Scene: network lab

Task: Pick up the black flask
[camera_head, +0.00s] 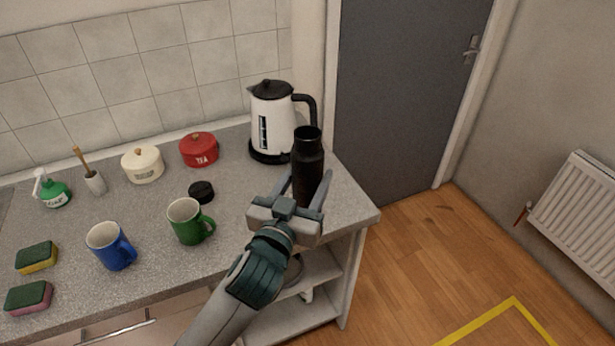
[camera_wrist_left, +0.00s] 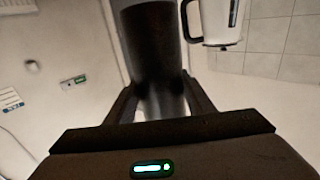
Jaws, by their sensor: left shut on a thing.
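The black flask (camera_head: 308,160) stands upright at the right end of the grey counter, in front of the kettle. My left gripper (camera_head: 307,192) is shut on the flask, with one finger on each side of its lower body. In the left wrist view the flask (camera_wrist_left: 155,55) fills the space between the two fingers (camera_wrist_left: 160,100). The flask's base is hidden behind the gripper in the head view, so I cannot tell whether it touches the counter. My right gripper is not in view.
A white kettle (camera_head: 272,118) stands close behind the flask. A black lid (camera_head: 201,191), a green mug (camera_head: 184,222), a blue mug (camera_head: 108,247) and a red tea pot (camera_head: 198,150) are to the left. The counter (camera_head: 352,205) ends just right of the flask.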

